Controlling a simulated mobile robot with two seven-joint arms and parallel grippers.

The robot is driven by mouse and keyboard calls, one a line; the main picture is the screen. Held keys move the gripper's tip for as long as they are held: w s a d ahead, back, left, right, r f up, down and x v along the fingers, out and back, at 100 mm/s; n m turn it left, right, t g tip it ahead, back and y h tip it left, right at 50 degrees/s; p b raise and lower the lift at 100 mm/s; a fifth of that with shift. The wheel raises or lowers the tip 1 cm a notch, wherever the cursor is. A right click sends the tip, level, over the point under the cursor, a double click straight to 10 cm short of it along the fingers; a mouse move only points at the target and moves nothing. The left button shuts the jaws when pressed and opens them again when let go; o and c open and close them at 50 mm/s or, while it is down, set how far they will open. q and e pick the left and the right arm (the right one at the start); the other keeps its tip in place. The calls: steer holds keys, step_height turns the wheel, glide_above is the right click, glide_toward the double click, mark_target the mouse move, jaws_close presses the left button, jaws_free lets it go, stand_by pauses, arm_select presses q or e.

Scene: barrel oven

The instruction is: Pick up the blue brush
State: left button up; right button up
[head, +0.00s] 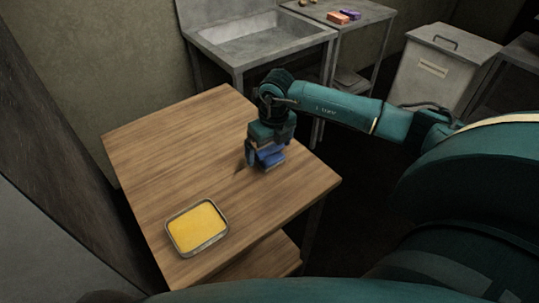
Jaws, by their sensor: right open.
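The blue brush (270,154) is on the wooden table near its right edge, partly hidden by my right gripper. My right gripper (263,162) points down over the brush, with its fingers around or beside it; the exact contact cannot be told. The right gripper is open. My left gripper is not in view.
A metal tray with yellow contents (198,228) lies on the front of the wooden table (165,140). Behind stand a metal sink (250,35) and a side table with an orange-red item (338,17) and a purple item (350,14). A lidded grey bin (437,70) is at right. The table's left half is clear.

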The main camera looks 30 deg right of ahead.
mark_target(270, 146)
steer(key=c, duration=1.1)
steer(key=shift+o, duration=0.2)
steer(key=shift+r, duration=0.15)
step_height(270, 146, up, 10)
steer(key=shift+f+b, duration=0.1)
steer(key=shift+b, duration=0.2)
steer(key=o, duration=0.4)
steer(key=shift+c, duration=1.3)
